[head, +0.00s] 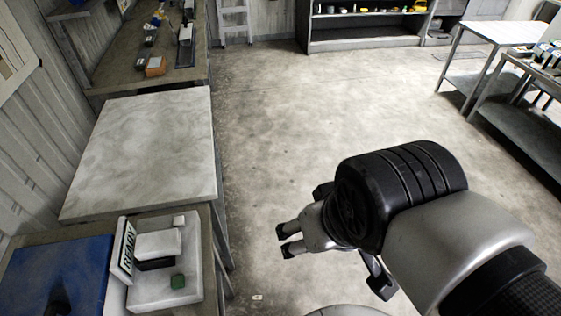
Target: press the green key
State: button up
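The gripper does not touch the key.
A blue panel (55,275) lies left of the device. A pale, bare-topped table (145,150) stands behind it. A workbench with small items (155,66) is farther back. The middle floor is open. Metal tables (520,105) stand at right and a shelf (365,30) at the back.

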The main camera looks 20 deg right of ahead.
aim_at(178, 282)
jog(key=u, duration=1.3)
